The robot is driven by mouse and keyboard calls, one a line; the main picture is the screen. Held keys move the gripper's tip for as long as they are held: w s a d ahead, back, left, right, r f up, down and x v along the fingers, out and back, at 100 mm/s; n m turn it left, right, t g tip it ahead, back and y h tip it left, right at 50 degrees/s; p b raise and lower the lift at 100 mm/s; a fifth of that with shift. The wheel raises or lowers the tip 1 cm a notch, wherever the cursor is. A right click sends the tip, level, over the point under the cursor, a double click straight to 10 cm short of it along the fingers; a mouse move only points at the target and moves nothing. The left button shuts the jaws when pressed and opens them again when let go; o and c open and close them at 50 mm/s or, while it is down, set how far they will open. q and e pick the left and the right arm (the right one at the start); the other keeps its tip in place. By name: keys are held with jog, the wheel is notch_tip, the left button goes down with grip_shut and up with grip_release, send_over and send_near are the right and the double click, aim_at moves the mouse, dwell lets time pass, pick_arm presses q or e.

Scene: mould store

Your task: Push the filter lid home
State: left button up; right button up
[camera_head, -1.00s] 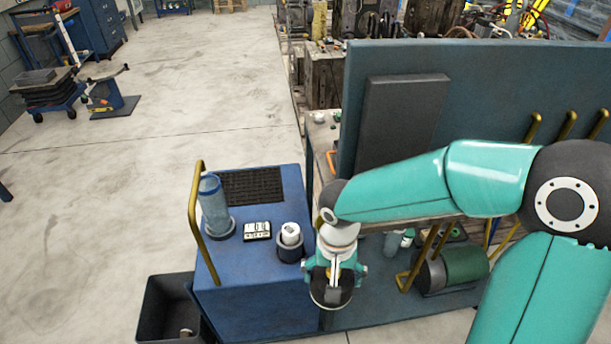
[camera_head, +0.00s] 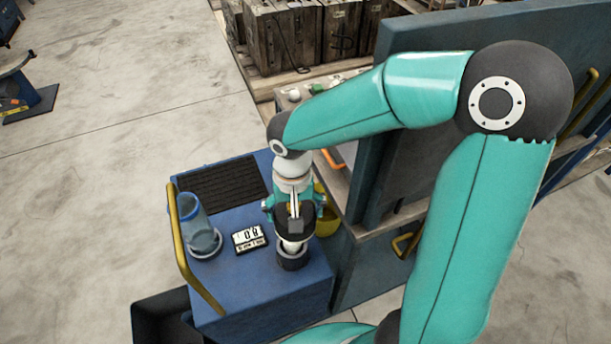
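A white piece (camera_head: 291,246), which looks like the filter lid, sits in the mouth of a dark round holder (camera_head: 292,263) on the blue cart. My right gripper (camera_head: 294,233) points down right over it, at or nearly touching its top. The gripper and its dark front part hide most of the white piece, so I cannot tell how deep it sits. The fingertips are hidden too, so I cannot tell whether they are open or shut. My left gripper is not in view.
On the blue cart (camera_head: 250,300) stand a translucent blue bottle (camera_head: 198,224) in a ring, a small display (camera_head: 249,239) and a black ribbed mat (camera_head: 222,184). A yellow handle (camera_head: 183,255) rises at the left edge. A yellow container (camera_head: 328,222) is right of the gripper. A tall panel stands at right.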

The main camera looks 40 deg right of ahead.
jog(key=shift+f, duration=0.15)
jog(key=shift+w+f+b, duration=0.2)
jog(key=shift+f+b, duration=0.3)
jog(key=shift+f, duration=0.1)
jog(key=shift+a+f+b, duration=0.1)
jog(key=shift+f+b, duration=1.75)
jog(key=shift+f, duration=0.45)
jog(key=shift+w+r, duration=0.25)
jog(key=shift+w, duration=0.3)
jog(key=shift+f, duration=0.1)
jog(key=shift+w+a+f, duration=0.1)
jog(key=shift+f, duration=0.2)
jog(key=shift+b, duration=0.3)
jog(key=shift+f, duration=0.3)
jog(key=shift+f+b, duration=0.35)
jog(key=shift+b, duration=0.15)
